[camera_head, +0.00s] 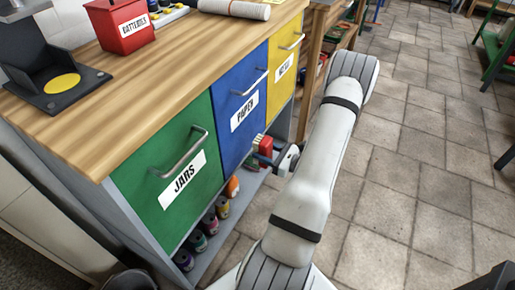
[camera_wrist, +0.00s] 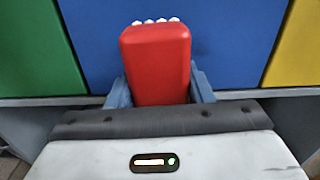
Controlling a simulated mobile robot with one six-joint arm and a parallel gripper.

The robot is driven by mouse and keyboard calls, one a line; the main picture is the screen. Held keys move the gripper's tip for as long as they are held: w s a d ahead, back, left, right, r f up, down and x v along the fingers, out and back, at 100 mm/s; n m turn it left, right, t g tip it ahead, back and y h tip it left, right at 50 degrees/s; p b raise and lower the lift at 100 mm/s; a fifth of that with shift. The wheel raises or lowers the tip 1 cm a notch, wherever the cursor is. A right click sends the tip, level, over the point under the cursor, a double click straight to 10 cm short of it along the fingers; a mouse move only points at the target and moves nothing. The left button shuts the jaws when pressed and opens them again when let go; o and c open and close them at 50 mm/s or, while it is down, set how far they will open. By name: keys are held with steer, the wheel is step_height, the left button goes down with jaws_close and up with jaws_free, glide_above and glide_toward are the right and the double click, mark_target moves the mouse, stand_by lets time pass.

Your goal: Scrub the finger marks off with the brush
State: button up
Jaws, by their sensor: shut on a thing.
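A red brush (camera_wrist: 155,65) with white bristle tufts fills the middle of the wrist view, bristles pointing away from me. My gripper (camera_wrist: 160,88) is shut on it, one blue-grey finger on each side. In the head view the brush (camera_head: 265,144) and my gripper (camera_head: 264,158) are small, just below the blue drawer's lower right corner and partly hidden by my wrist. The blue drawer (camera_wrist: 235,45) is behind the brush in the wrist view. I cannot make out finger marks on any front, nor whether the bristles touch the blue one.
The green JARS drawer (camera_head: 145,205) and yellow drawer (camera_head: 276,85) flank the blue PAPER drawer (camera_head: 226,97), all closed with protruding handles. The wooden worktop (camera_head: 150,85) carries a red batteries box (camera_head: 122,27). Colourful jars (camera_head: 209,222) stand on the shelf below. Tiled floor (camera_head: 410,150) is free at right.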

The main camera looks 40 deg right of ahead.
mark_target(270, 153)
steer(key=shift+v, duration=0.75)
steer(key=shift+s, duration=0.1)
steer(key=shift+v, duration=1.45)
